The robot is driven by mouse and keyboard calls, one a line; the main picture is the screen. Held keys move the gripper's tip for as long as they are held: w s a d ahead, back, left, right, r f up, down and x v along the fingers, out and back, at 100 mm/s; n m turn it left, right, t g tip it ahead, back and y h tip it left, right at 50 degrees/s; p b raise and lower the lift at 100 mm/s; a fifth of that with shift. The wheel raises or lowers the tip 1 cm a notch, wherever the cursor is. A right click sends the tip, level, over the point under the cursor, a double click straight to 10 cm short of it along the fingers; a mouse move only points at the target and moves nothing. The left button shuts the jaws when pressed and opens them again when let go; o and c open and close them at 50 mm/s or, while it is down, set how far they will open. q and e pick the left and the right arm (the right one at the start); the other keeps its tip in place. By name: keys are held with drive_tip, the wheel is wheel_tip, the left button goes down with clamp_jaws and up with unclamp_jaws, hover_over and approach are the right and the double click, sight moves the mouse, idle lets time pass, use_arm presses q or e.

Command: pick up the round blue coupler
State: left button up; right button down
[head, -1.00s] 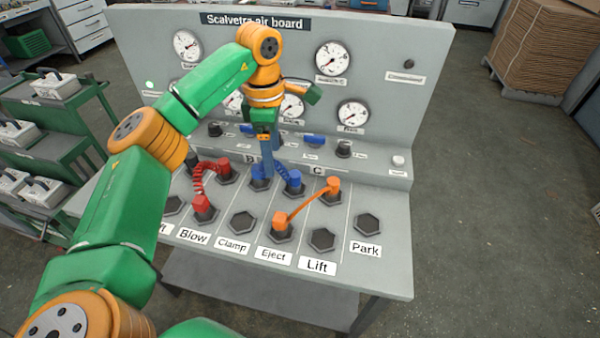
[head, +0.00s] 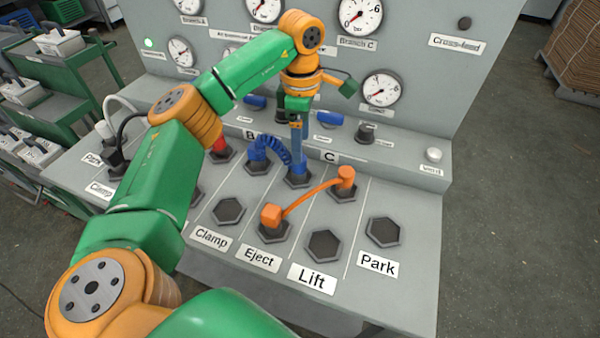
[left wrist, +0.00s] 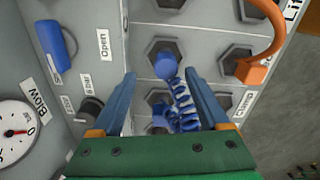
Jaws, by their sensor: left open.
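Two blue couplers sit in hexagonal sockets on the board and are joined by a coiled blue hose. The right one (head: 298,174) is partly hidden behind my left gripper (head: 298,150); the left one (head: 257,160) stands beside it. In the left wrist view the nearer-to-centre coupler (left wrist: 166,66) looks round and lies in line with the gap between the open fingertips of my left gripper (left wrist: 160,74). The fingers point down at it and hold nothing. I cannot tell whether a finger touches it. The other end is partly hidden behind the coil. My right gripper is not in view.
An orange hose with couplers (head: 272,215) runs in front of and beside the blue ones. A red coupler (head: 220,148) is to the left, partly hidden by my arm. The upright panel (head: 430,80) with gauges rises behind. Sockets at Lift (head: 323,245) and Park (head: 384,230) are empty.

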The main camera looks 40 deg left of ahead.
sight(299, 168)
use_arm(q)
drive_tip(key=f, duration=0.4)
drive_tip(key=s+f, duration=0.1)
drive_tip(key=shift+f+p, duration=0.35)
drive_tip(key=shift+f, duration=0.05)
clamp_jaws()
